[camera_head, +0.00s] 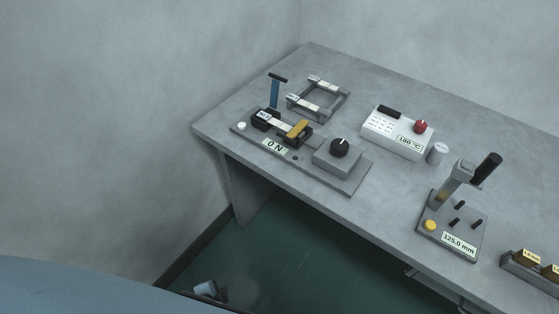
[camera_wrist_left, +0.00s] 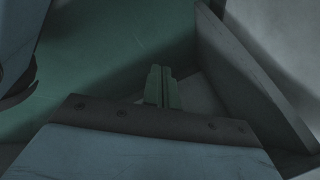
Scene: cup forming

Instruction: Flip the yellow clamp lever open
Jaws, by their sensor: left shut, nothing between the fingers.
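The yellow clamp lever (camera_head: 299,128) lies low along the top of a black clamp on the grey fixture plate (camera_head: 352,181) at the table's left end. A "0 N" display (camera_head: 274,146) sits in front of it. My left gripper (camera_head: 205,288) shows small at the bottom left of the head view, below table height and well apart from the lever. In the left wrist view its two fingers (camera_wrist_left: 162,88) are together with nothing between them, over green floor. The lever is not in the wrist view. My right gripper is not in view.
The plate also carries a black knob (camera_head: 340,147) on a grey box and a blue post (camera_head: 274,92) stands behind. A square frame (camera_head: 318,97), a "180 °C" box (camera_head: 397,133) and a "125.0 mm" lever press (camera_head: 452,222) stand on the table (camera_head: 398,215). Wrist view shows a table-leg-like panel (camera_wrist_left: 250,75).

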